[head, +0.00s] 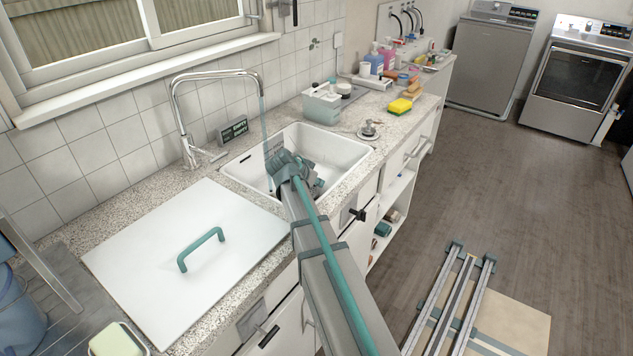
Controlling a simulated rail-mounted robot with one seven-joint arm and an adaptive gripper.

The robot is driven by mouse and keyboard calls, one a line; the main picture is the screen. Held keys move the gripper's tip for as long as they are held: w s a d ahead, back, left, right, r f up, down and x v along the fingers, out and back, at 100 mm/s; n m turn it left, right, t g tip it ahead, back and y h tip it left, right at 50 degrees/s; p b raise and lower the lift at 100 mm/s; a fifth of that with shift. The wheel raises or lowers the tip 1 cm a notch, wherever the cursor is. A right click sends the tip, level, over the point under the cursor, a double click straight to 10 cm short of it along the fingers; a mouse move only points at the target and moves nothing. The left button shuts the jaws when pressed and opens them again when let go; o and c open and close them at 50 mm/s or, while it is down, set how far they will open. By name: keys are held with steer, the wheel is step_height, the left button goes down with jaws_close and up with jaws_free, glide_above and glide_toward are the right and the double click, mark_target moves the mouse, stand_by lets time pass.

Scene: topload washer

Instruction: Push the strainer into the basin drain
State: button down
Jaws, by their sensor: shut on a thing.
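The white basin (345,152) is set in the speckled counter, with the tap (186,125) at its back left and a stream of water (264,125) falling into it. My gripper (297,187) is down inside the basin, near its left end. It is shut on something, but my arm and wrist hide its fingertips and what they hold. The drain is hidden too. I cannot make out a strainer in the basin. A small round metal piece with a knob (369,130) stands on the counter right of the basin; I cannot tell what it is.
A white board with a teal handle (200,248) lies on the counter left of the basin. A yellow sponge (400,106) and several bottles are farther right.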

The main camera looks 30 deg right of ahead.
steer(key=shift+f, duration=0.35)
steer(key=c, duration=1.1)
jaws_free()
steer(key=shift+c, duration=0.2)
steer(key=shift+r, duration=0.15)
step_height(320, 180, up, 10)
steer(key=shift+f, duration=0.1)
